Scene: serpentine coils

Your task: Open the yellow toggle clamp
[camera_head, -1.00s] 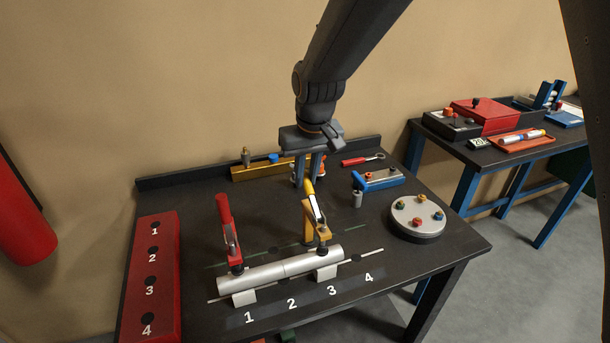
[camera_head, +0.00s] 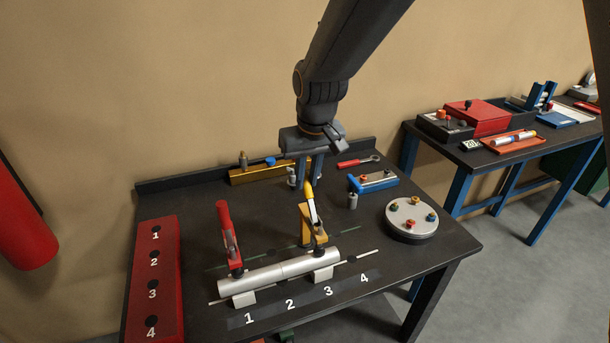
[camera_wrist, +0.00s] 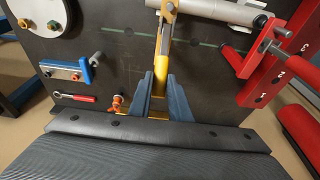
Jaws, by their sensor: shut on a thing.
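The yellow toggle clamp (camera_head: 306,239) stands behind the silver pipe (camera_head: 284,268), above mark 3. Its yellow-tipped handle (camera_head: 308,189) points up and leans a little back. The clamp's dark tip appears to rest on the pipe. My gripper (camera_head: 311,181) is above and behind the clamp, with its blue-grey fingers at the handle's tip. In the wrist view, my gripper (camera_wrist: 165,88) is shut on the yellow handle (camera_wrist: 161,76). The fingers partly hide the handle's end.
A red toggle clamp (camera_head: 229,235) stands left of the yellow one. A red numbered block (camera_head: 154,280) is at the table's left. A round grey plate (camera_head: 412,221) and a blue-ended block (camera_head: 373,181) stand right. A yellow rail (camera_head: 250,174) lies behind.

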